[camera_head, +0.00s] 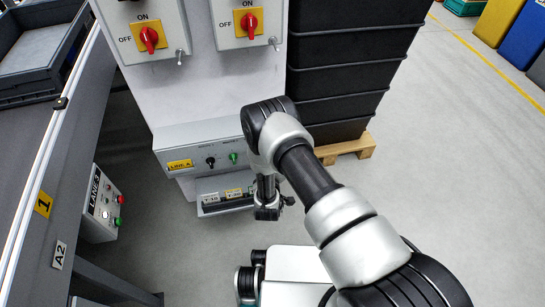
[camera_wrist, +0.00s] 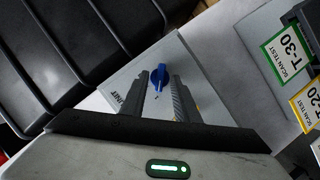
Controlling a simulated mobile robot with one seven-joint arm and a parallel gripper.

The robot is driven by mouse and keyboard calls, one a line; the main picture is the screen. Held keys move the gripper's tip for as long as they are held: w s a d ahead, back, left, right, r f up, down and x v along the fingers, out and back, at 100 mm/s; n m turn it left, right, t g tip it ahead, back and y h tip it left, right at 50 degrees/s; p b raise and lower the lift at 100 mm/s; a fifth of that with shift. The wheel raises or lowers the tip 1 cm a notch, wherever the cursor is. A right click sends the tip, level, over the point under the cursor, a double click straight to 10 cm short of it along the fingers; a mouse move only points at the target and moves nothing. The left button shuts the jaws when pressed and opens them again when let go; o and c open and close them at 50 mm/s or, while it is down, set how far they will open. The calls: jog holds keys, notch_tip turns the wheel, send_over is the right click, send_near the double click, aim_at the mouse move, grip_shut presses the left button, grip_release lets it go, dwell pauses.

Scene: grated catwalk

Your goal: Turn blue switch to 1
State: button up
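The blue switch (camera_wrist: 158,77) is a small knob on a light grey panel (camera_wrist: 195,90) in the wrist view. My gripper (camera_wrist: 158,82) is open, with one finger on each side of the knob and a visible gap to each. It does not appear to grip the knob. The knob's handle stands roughly upright in this view, and the position digits are too small to read. In the head view my gripper (camera_head: 267,208) hangs low, in front of the right part of the LINE A box (camera_head: 185,150). The blue switch is hidden there behind my arm.
The LINE A box also carries a black knob (camera_head: 210,162) and a green knob (camera_head: 233,157). A tray of labelled scanner cards (camera_head: 222,204) sits below. Black stacked crates (camera_head: 345,70) stand on a pallet to the right. A conveyor (camera_head: 60,150) is at left.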

jog(key=p+v, duration=0.4)
jog(key=v, duration=1.3)
jog(key=shift+s, duration=0.3)
